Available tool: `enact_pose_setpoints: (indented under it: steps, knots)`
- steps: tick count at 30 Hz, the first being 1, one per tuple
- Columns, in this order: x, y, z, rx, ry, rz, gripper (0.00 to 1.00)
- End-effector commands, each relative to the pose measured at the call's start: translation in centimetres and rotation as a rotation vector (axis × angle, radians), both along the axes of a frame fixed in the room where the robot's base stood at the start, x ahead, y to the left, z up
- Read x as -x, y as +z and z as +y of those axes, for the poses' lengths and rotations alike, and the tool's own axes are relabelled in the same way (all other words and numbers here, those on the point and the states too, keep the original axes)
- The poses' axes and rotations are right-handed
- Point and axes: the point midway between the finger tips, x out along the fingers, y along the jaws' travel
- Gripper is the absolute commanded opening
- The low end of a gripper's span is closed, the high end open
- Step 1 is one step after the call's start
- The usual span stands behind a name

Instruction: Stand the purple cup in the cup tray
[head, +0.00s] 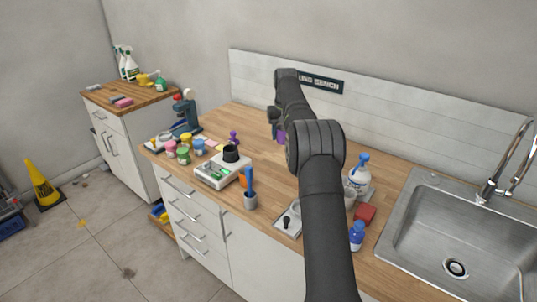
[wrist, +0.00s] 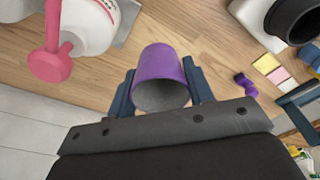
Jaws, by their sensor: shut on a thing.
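The purple cup (wrist: 160,62) is between the two blue fingers of my gripper (wrist: 160,80) in the wrist view. The fingers are shut on its sides, and its grey round end faces the camera. In the head view a small part of the purple cup (head: 281,136) shows beside my arm, towards the back of the wooden counter. My arm hides much of the gripper there. A pale tray (head: 280,222) with a black-knobbed item lies near the counter's front edge, partly behind my arm. I cannot tell whether it is the cup tray.
A white scale (head: 216,174) with a black container stands left of my arm, near a blue-handled brush in a grey pot (head: 250,201). Several coloured jars stand further left.

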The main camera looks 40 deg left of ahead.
Motion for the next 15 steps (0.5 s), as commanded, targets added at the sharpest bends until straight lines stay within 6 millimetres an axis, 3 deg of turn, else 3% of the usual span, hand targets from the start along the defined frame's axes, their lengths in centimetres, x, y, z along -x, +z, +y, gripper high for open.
enact_pose_setpoints:
  steps: [9,15]
  knots:
    - [0.5,-5.1,0.2,0.002,0.001,0.003,0.25]
    - [0.4,-6.6,0.2,0.001,0.001,0.002,0.25]
